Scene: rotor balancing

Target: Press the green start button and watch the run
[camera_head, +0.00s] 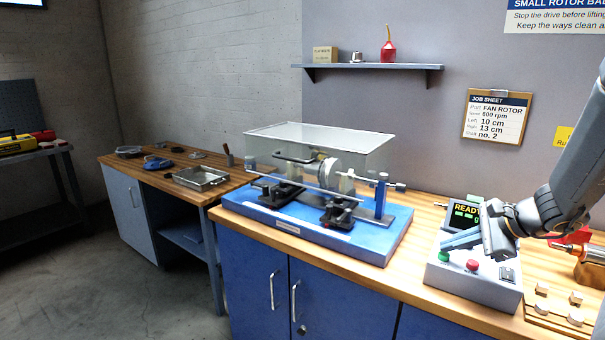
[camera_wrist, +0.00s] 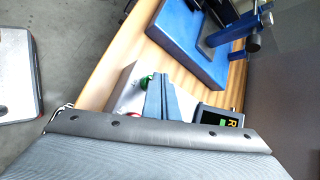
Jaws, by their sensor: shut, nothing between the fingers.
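The green start button (camera_head: 443,256) is on the left of the grey control box (camera_head: 478,288); it also shows in the wrist view (camera_wrist: 143,81). My gripper (camera_head: 446,243) is shut and empty, its fingertips just above the green button in the head view. In the wrist view the closed fingers (camera_wrist: 158,78) lie just right of the button. I cannot tell whether they touch it. The display (camera_head: 465,212) behind the box reads READY, partly hidden by my arm. The balancing machine (camera_head: 375,240) stands on its blue base with the rotor (camera_head: 334,176) under a clear cover (camera_head: 310,135).
A wooden block with small weights (camera_head: 560,310) and a brass part (camera_head: 590,270) lie to the right. A job sheet (camera_head: 497,117) hangs on the wall. A metal tray (camera_head: 201,178) is on the left bench.

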